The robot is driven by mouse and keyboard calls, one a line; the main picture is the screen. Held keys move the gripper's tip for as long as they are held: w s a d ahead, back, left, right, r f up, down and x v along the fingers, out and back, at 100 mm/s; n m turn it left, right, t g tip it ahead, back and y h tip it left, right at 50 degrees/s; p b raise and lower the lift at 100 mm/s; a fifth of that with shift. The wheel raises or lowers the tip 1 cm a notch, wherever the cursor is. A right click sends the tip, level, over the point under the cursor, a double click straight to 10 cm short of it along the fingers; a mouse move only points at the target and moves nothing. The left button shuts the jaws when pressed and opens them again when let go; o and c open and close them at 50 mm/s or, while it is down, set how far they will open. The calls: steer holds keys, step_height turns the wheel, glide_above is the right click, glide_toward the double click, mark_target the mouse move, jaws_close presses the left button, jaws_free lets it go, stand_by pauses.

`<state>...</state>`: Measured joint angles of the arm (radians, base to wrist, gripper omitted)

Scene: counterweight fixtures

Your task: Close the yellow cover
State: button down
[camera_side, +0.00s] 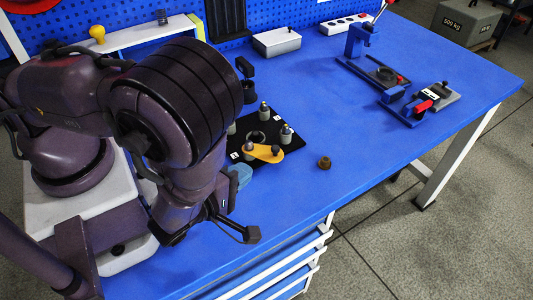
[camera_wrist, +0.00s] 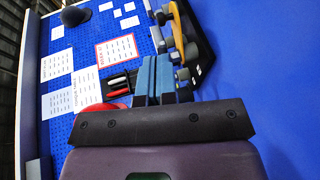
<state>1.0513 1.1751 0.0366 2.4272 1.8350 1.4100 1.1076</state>
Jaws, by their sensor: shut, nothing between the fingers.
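The yellow cover (camera_side: 266,153) is a flat, elongated piece with a dark knob, lying at the front of a black base plate (camera_side: 240,155) with several grey posts. A dark round ring or opening (camera_side: 256,137) shows uncovered just behind the cover. In the wrist view the yellow cover (camera_wrist: 178,26) shows edge-on at the top, beside the posts. My gripper (camera_side: 240,177) has blue fingers and is near the plate's front-left corner, apart from the cover in the picture. In the wrist view my gripper (camera_wrist: 158,70) is shut and empty.
A small brown nut-like part (camera_side: 324,162) lies right of the plate. A black stand (camera_side: 247,85) is behind it. Blue fixtures (camera_side: 385,80) stand at the back right, and a white box (camera_side: 276,42) is at the back. The blue table is clear at the front right.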

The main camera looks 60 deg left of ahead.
mark_target(273, 150)
steer(key=x, duration=0.8)
steer(key=shift+w+a, duration=0.1)
steer(key=shift+w, duration=0.1)
